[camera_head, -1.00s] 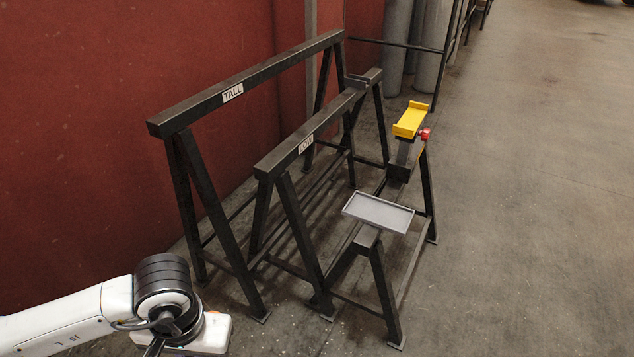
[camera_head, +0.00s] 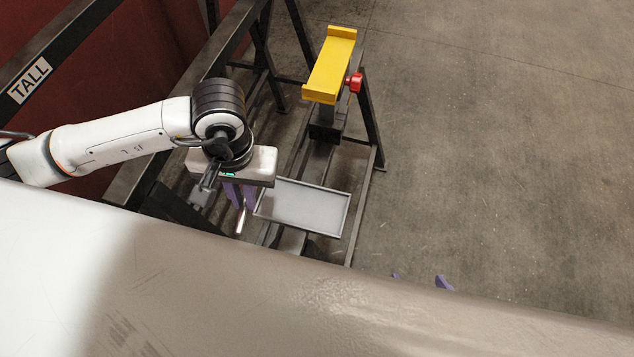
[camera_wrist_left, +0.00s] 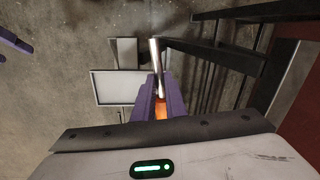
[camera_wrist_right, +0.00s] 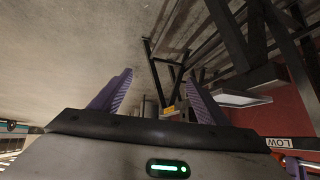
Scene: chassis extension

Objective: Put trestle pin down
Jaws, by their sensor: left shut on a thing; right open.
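The trestle pin (camera_head: 239,222) is a thin silver rod, held in my left gripper (camera_head: 238,200). In the left wrist view the pin (camera_wrist_left: 156,62) sticks out beyond the purple fingers, with an orange part between them. My left gripper is just left of the grey rimmed tray (camera_head: 318,208) in the head view; I cannot tell whether the pin touches anything. My right gripper (camera_wrist_right: 158,80) is open and empty. Only its purple fingertips (camera_head: 420,280) show in the head view, right of the tray and lower in the picture.
A yellow cradle (camera_head: 330,68) with a red knob (camera_head: 354,82) stands on the trestle behind the tray. Dark trestle beams, one marked TALL (camera_head: 30,80), stand at the left by a red wall. A large pale surface hides the head view's bottom. The floor at right is clear.

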